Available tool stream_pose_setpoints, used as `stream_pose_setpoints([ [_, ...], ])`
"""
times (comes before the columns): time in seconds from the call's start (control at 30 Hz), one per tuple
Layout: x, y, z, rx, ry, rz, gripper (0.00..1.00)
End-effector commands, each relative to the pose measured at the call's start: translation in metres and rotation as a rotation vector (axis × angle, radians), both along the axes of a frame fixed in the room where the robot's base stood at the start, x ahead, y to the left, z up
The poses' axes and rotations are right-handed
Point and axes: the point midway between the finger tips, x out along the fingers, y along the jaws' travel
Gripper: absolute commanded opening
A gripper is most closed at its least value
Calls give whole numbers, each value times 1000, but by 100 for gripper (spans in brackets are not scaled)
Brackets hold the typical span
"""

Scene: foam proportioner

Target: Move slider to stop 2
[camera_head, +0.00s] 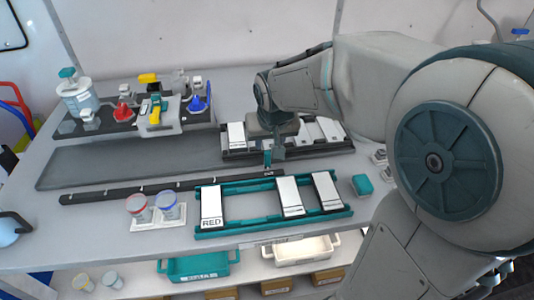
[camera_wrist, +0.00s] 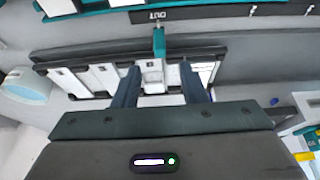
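A long dark rail (camera_head: 150,188) with small pale marks lies across the table. A small teal slider (camera_head: 267,159) stands at or near its right end, close to a pale label. My gripper (camera_head: 272,152) is above and behind that end, partly hidden by its own body. In the wrist view the rail (camera_wrist: 215,12) runs along the top with the label and marks. The slider (camera_wrist: 158,42) stands upright below the label, between and beyond the fingers of my gripper (camera_wrist: 160,66). The fingers are apart, and I see no contact with the slider.
A teal rack (camera_head: 245,226) with white cards, one reading RED, lies in front. A dark rack (camera_head: 235,154) with white cards lies behind my gripper. Two capped cups (camera_head: 155,210) stand front left. A grey mat (camera_head: 110,163) lies behind the rail. A teal block (camera_head: 362,185) sits right.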

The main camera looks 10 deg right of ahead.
Motion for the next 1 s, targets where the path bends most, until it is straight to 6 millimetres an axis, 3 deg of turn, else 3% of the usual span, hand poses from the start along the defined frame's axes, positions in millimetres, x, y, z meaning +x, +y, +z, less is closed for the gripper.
stream_pose_setpoints([
  [0.2,15,0,-42,-2,6,-1,38],
  [0.43,28,-1,-72,-1,4,-2,38],
  [0.63,34,0,-85,-1,1,0,38],
  [0.97,35,0,-86,0,0,0,38],
  [1.0,35,0,-86,0,0,0,27],
])
